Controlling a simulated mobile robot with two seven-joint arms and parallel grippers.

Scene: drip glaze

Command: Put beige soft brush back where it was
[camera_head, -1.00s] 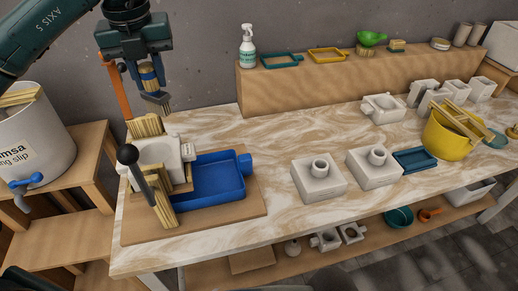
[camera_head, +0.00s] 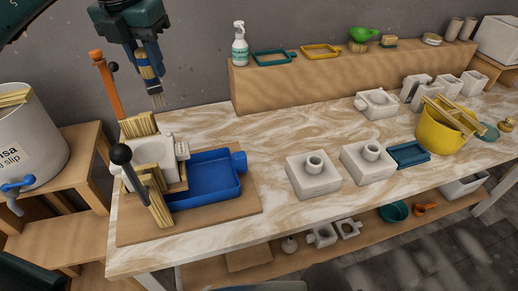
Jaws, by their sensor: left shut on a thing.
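My left gripper (camera_head: 145,62) comes down from the top left and is shut on the beige soft brush (camera_head: 156,98). The brush hangs in the air above the back left of the marbled table (camera_head: 270,160), behind the white plaster block (camera_head: 155,150) and the blue tray (camera_head: 205,178). My right gripper is not in view.
An orange-handled tool (camera_head: 106,85) stands upright just left of the held brush. A black-knobbed lever (camera_head: 122,156) rises beside the plaster block. A spray bottle (camera_head: 240,45) stands on the raised wooden shelf (camera_head: 330,85). The table's middle back is clear.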

